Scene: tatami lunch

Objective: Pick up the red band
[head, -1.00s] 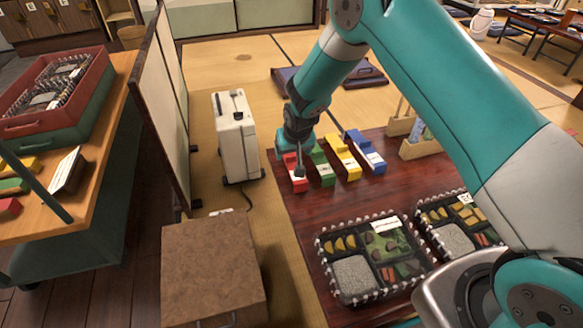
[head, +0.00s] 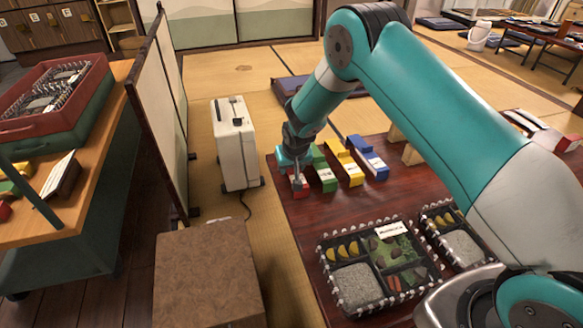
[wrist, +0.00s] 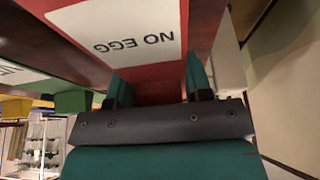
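The red band (head: 300,187) stands at the left end of a row of coloured bands on the dark red table (head: 330,212). In the wrist view the red band (wrist: 160,91) fills the space between my fingers, and a white "NO EGG" label shows on it. My gripper (head: 294,163) is down at the band and hides much of it in the head view. In the wrist view my gripper (wrist: 158,85) has one finger on each side of the red part. I cannot tell whether the fingers press on it or only stand beside it.
Green (head: 324,174), yellow (head: 350,170) and blue (head: 370,160) bands stand close to the right. A filled lunch box (head: 355,285) is nearer on the table. A white case (head: 235,145) stands left of the table, and a brown box (head: 208,272) is in front of it.

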